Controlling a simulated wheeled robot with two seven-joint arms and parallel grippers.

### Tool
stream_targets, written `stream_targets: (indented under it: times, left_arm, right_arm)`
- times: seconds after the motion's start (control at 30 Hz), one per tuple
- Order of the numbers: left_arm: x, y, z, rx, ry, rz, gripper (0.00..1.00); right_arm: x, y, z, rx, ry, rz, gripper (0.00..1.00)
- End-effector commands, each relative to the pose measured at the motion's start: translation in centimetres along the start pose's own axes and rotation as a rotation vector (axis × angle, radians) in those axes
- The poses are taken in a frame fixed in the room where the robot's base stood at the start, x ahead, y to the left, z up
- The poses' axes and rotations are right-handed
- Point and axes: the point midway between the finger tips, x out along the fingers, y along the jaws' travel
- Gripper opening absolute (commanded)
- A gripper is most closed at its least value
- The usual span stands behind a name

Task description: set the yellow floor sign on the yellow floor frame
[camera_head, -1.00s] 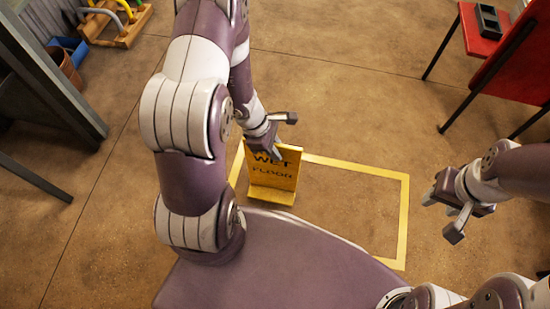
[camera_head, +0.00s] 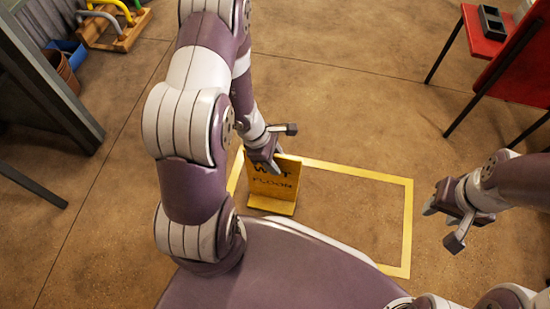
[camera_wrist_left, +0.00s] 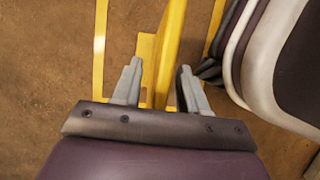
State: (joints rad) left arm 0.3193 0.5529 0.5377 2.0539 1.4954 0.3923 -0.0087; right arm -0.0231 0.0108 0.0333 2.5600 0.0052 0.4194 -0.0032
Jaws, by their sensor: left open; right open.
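The yellow floor sign (camera_head: 273,190), with dark lettering, stands upright on its foot inside the left part of the yellow floor frame (camera_head: 408,220), a flat outline on the floor. My left gripper (camera_head: 283,150) is at the sign's top edge, with its fingers open. In the left wrist view, the sign's panel (camera_wrist_left: 168,50) runs between the two open fingers (camera_wrist_left: 160,70), with a gap visible on the left side. Contact on the right side is hard to tell. My right gripper (camera_head: 452,220) is open and empty, right of the frame. My own body hides the frame's near left part.
A red chair (camera_head: 510,75) and a red surface with a black tray (camera_head: 491,22) are at the upper right. A dark metal structure (camera_head: 50,90) is at the left. A wooden rack (camera_head: 115,35) and a blue bin (camera_head: 68,52) are at the upper left. The floor behind the frame is clear.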

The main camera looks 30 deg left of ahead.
Motion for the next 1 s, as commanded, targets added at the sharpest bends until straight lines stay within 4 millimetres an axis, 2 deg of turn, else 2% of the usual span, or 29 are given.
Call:
stream_targets:
  times: [0.13,0.3,0.4,0.5,0.63,0.67,0.73,0.83,0.9,1.0]
  left_arm:
    - [-2.5,0.0,0.5,-0.001,0.0,0.001,0.43]
    - [-7.5,0.1,0.6,-0.002,0.0,0.002,0.43]
    - [-9.9,0.0,0.6,-0.001,0.001,0.002,0.43]
    - [-11.5,0.0,0.4,-0.001,0.001,0.002,0.43]
    - [-12.7,0.1,0.6,0.035,0.004,-0.002,0.43]
    - [-13.2,0.0,1.2,0.094,0.01,-0.01,0.43]
    - [-15.4,-0.3,3.6,0.371,0.042,-0.04,0.43]
    - [-19.3,-1.9,7.6,0.939,0.131,-0.112,0.43]
    - [-21.8,-3.1,9.4,1.301,0.207,-0.163,0.43]
    - [-24.1,-4.2,10.7,1.662,0.304,-0.218,0.43]
  right_arm:
    - [-2.2,0.0,-0.3,0.0,0.0,0.0,0.43]
    - [-6.2,0.0,-0.7,0.0,0.0,0.0,0.43]
    - [-8.0,0.0,-0.9,0.0,0.0,0.0,0.43]
    - [-9.1,0.0,-1.1,0.0,0.0,0.0,0.43]
    - [-9.6,0.0,-1.1,0.0,0.0,0.0,0.43]
    - [-9.6,0.0,-1.1,0.0,0.0,0.0,0.43]
    - [-9.6,0.0,-1.1,0.0,0.0,0.0,0.43]
    - [-9.4,0.0,-1.1,0.0,0.0,0.0,0.43]
    - [-9.4,0.0,-1.1,0.0,0.0,0.0,0.43]
    - [-9.4,0.0,-1.1,0.0,0.0,0.0,0.43]
